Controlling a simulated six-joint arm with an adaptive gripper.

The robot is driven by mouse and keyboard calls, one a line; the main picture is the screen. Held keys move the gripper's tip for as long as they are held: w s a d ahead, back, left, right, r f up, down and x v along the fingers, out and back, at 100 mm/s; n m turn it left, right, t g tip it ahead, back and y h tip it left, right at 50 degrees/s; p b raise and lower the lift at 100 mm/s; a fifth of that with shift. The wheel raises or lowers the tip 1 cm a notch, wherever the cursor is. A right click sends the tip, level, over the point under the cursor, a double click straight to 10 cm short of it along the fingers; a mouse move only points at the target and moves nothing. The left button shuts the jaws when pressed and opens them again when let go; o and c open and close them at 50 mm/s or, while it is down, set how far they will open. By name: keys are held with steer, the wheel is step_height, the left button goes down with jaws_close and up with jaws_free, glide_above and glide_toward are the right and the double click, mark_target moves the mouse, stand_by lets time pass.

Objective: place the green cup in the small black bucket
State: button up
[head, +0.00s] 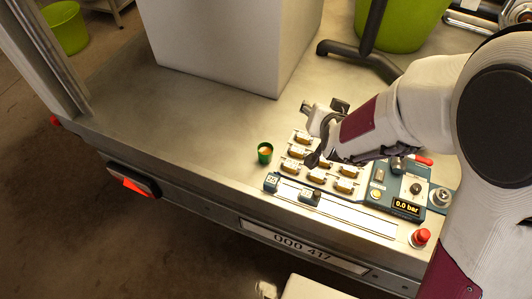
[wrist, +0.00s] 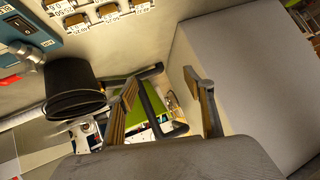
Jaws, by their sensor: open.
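The small green cup (head: 264,153) stands upright on the metal bed, left of the instrument panel, with an orange-brown inside. My gripper (head: 316,132) is to its right and above the panel's far side, apart from the cup. In the wrist view my gripper (wrist: 165,100) has its two fingers spread with nothing held between them. A small black bucket (wrist: 75,90) is to the left of the fingers in that view, near the panel. In the head view I cannot make the bucket out clearly; my arm probably covers it. I cannot identify the cup in the wrist view.
A large pale block (head: 225,45) stands behind the cup. A big green bucket (head: 405,25) and a dark bent stand (head: 360,50) are at the back. The bed left of the cup is clear.

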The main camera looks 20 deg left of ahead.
steer(key=a+f+t, duration=0.1)
steer(key=a+f, duration=0.4)
steer(key=f, duration=0.1)
steer(key=n+t+y, duration=0.2)
steer(key=n+t, duration=0.1)
glide_toward(266, 156)
steer(key=x, duration=0.5)
steer(key=shift+w+d+r, duration=0.15)
steer(key=shift+w+r, duration=0.1)
steer(key=shift+s+f+n+t, duration=0.3)
steer(key=shift+s+t, duration=0.1)
steer(key=shift+s, duration=0.1)
steer(key=shift+x, duration=1.35)
steer(key=shift+w, duration=0.1)
steer(key=shift+a+x, duration=0.1)
steer(key=shift+x, duration=1.15)
steer(key=shift+a+x, duration=0.15)
steer(key=shift+x, duration=1.1)
steer(key=shift+r, duration=0.1)
